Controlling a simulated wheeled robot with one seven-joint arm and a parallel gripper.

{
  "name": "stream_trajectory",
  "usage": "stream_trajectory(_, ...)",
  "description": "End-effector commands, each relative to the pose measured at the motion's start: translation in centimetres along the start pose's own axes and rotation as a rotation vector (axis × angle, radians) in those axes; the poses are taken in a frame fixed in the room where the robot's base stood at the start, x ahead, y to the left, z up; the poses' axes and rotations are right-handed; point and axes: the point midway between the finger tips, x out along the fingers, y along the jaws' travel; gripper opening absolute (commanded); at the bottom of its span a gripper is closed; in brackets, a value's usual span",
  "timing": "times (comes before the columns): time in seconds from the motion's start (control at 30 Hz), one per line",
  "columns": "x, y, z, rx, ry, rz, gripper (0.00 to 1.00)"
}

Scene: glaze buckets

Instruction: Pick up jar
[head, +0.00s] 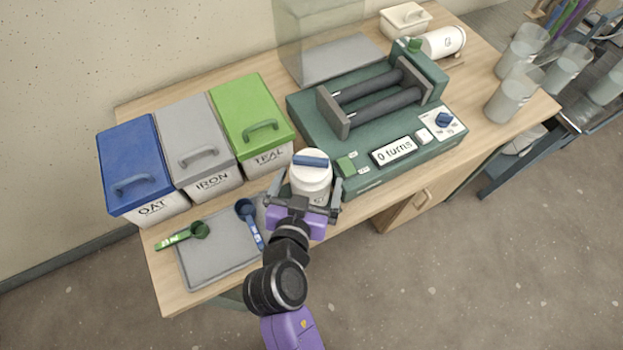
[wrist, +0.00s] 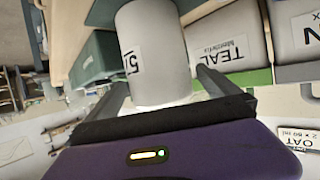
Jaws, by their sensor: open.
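A white jar (head: 311,181) with a blue bar across its lid stands at the front of the table, between the green TEAL bin and the roller machine. My gripper (head: 305,202) is open, with one finger on each side of the jar. In the wrist view the jar (wrist: 152,55) shows large between the two fingers (wrist: 165,88), with part of a printed label on its side. I cannot tell whether either finger touches it. A second white jar (head: 444,41) lies on its side at the back of the table.
Blue OAT (head: 129,165), grey IRON (head: 195,142) and green TEAL (head: 252,120) bins stand at left. A grey tray (head: 205,272) with green and blue scoops is front left. The green roller machine (head: 370,165), reading "0 turns", is close right. Clear beakers (head: 508,98) stand farther right.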

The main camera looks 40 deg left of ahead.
Motion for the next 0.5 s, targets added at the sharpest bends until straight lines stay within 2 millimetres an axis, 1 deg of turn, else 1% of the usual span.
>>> stream_trajectory(0.03,0.7,0.1,-0.2,-0.001,0.001,0.001,1.0)
stream_trajectory(0.13,1.6,0.0,-0.1,0.0,0.001,0.001,1.0)
stream_trajectory(0.23,1.9,0.0,0.0,0.0,0.001,0.0,1.0)
stream_trajectory(0.4,1.9,0.1,0.0,0.0,0.001,0.0,1.0)
stream_trajectory(0.43,1.9,0.1,0.0,0.0,0.001,0.0,0.98)
stream_trajectory(0.5,1.9,0.1,0.0,0.0,0.0,0.0,0.84)
